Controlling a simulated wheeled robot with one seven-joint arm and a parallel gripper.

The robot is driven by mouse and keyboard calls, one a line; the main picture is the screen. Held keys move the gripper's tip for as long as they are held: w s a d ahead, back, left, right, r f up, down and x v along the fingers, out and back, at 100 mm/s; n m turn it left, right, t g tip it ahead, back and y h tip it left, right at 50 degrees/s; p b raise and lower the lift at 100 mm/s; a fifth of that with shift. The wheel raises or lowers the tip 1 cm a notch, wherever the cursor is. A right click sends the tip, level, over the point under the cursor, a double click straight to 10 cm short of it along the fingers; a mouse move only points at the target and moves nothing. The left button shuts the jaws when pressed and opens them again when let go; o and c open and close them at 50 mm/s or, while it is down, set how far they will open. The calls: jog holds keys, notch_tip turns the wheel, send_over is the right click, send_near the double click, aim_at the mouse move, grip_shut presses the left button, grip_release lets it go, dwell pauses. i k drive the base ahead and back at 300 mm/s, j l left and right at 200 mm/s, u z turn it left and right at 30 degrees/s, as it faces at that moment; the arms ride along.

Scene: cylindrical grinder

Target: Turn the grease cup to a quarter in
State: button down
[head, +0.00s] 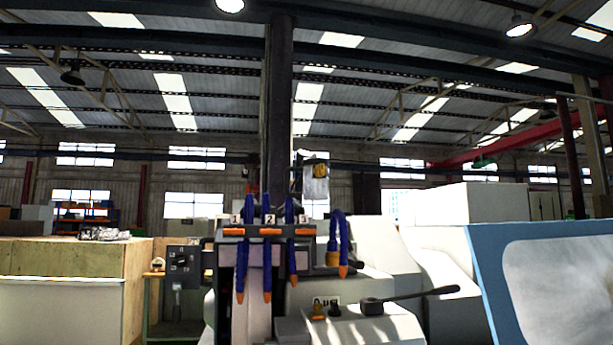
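The cylindrical grinder (365,327) stands in the lower middle of the head view. I cannot tell for sure which part is the grease cup. A small brass-yellow knob-like part (318,312) sits on the front housing below a small label plate. My gripper is not in view.
Blue hoses with orange tips (267,296) hang at the grinder's front. A black lever (420,300) sticks out to the right. A switch box (183,259) stands left. A wooden crate (137,290) is farther left, a blue-edged panel (485,285) at right.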

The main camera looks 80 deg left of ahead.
aim_at(320, 170)
jog(key=u, duration=2.85)
